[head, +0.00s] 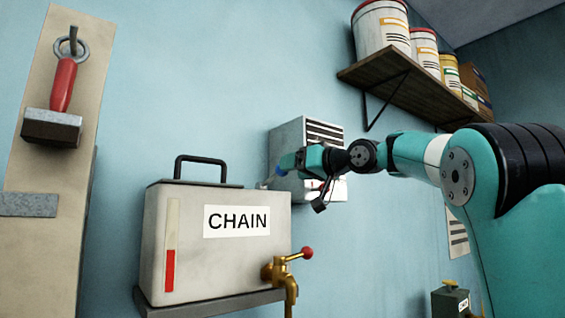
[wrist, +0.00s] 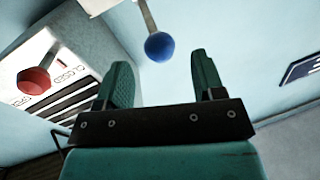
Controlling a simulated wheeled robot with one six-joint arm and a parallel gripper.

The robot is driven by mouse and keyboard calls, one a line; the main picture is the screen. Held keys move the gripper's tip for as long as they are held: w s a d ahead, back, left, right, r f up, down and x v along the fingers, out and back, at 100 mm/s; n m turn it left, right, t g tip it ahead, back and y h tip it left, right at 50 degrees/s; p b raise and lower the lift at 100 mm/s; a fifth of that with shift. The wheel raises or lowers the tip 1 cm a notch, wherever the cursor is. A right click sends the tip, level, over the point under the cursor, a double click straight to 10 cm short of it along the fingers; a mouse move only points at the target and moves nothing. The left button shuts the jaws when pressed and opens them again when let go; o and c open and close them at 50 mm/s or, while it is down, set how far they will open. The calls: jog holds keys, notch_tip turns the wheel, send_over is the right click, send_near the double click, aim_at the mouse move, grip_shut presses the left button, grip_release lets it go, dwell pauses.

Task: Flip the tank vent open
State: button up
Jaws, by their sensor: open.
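The grey tank (head: 185,262), labelled CHAIN, has a black top handle, a red level strip and a brass tap with a red knob. A blue ball knob on a thin grey lever shows in the wrist view (wrist: 158,46); in the head view, a bit of blue (head: 278,171) shows near the tank's top right corner. The lever's base is hidden, so I cannot tell for sure that it is the vent. My gripper (head: 284,165) is open and empty. In the wrist view its fingers (wrist: 160,64) lie on either side of the knob's line, with the knob just beyond the tips.
A grey wall box (head: 287,135) with dark slats stands behind my gripper; a red knob (wrist: 33,81) sits on a slatted, lettered panel in the wrist view. A wooden shelf (head: 405,92) with cans is at upper right. A red-handled tool (head: 63,85) hangs at left.

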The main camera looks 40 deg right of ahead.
aim_at(274, 175)
jog(key=p+x, duration=0.1)
jog(key=x, duration=0.3)
jog(key=shift+w+a+p, duration=0.1)
jog(key=shift+w+p, duration=0.2)
jog(key=shift+w, duration=0.1)
